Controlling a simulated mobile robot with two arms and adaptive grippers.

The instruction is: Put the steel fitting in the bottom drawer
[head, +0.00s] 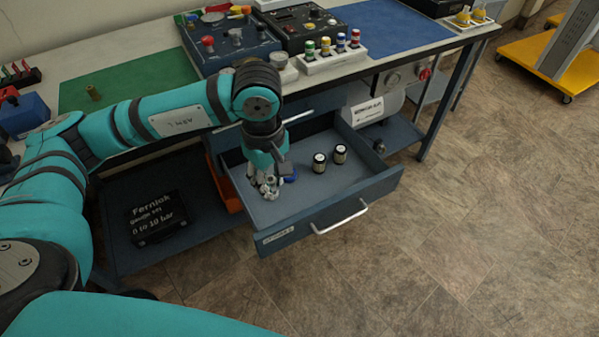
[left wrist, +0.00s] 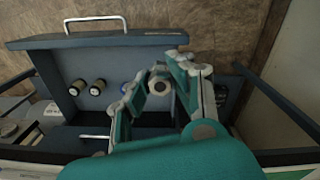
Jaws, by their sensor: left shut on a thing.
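The bottom drawer (head: 318,215) is pulled open under the bench; it also shows in the left wrist view (left wrist: 60,60). My left gripper (head: 268,188) points down inside the drawer's left part, low over its floor. In the left wrist view its fingers (left wrist: 160,88) are shut on the steel fitting (left wrist: 159,86), a round grey piece with a dark hole. In the head view the fingers mostly hide the fitting. I cannot tell whether it touches the drawer floor. My right gripper is not in view.
Two dark cylinders with pale bands (head: 319,162) (head: 340,154) stand in the drawer, right of my gripper. A blue round thing (head: 291,174) lies close beside the fingers. A black gauge case (head: 158,217) is on the lower shelf. The drawer's front right floor is clear.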

